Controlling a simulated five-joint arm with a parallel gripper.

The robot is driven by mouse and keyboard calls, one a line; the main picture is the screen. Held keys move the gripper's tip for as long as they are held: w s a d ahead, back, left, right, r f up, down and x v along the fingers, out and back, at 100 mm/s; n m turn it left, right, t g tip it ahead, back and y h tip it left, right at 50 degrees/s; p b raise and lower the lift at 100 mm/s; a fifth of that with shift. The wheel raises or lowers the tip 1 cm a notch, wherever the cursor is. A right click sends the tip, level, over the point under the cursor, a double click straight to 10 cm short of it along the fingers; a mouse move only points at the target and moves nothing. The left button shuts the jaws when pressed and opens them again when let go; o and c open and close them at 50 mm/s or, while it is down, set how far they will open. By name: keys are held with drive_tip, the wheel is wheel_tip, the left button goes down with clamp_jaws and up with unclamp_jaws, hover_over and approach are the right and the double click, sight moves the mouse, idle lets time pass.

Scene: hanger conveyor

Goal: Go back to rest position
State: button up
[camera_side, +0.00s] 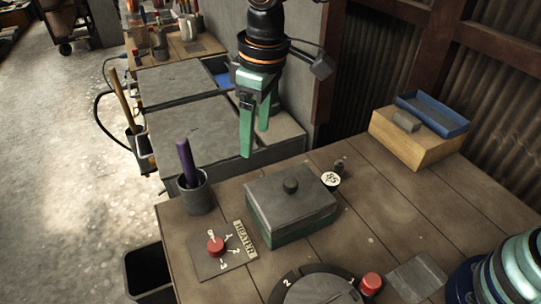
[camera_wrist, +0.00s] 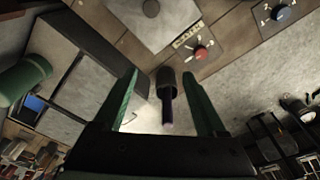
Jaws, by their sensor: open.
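My gripper (camera_side: 258,125) has green fingers and hangs in the air at the upper middle of the side view, pointing down. It is over the far edge of the wooden bench, beyond the lidded box. In the wrist view my gripper (camera_wrist: 170,98) shows its two green fingers spread apart with nothing held between them. A dark cup with a purple-handled tool (camera_side: 187,163) stands on the bench to the left of the gripper. In the wrist view the cup (camera_wrist: 167,88) appears between the fingers but farther away.
A grey lidded box (camera_side: 290,205) with a dark knob sits on the bench beside a red heater dial (camera_side: 215,246). A wooden block with a blue tray (camera_side: 432,113) is at the right. A black bin (camera_side: 147,272) stands below the bench's left edge.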

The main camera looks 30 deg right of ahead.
drive_tip(key=s+d+r+m+t, duration=0.1)
drive_tip(key=d+r+m, duration=0.15)
drive_tip(key=d, duration=0.55)
drive_tip(key=s+d+r+m+t, duration=0.15)
drive_tip(key=d+r, duration=0.25)
drive_tip(key=d, duration=0.5)
drive_tip(key=s+d+f+m+t, duration=0.2)
drive_tip(key=s+d+m, duration=0.2)
drive_tip(key=s+d, duration=0.3)
drive_tip(key=d, duration=0.4)
drive_tip(key=shift+s+d+f+m+h, duration=0.15)
drive_tip(key=shift+s+d+m+h, duration=0.15)
drive_tip(key=shift+s+d+h, duration=0.1)
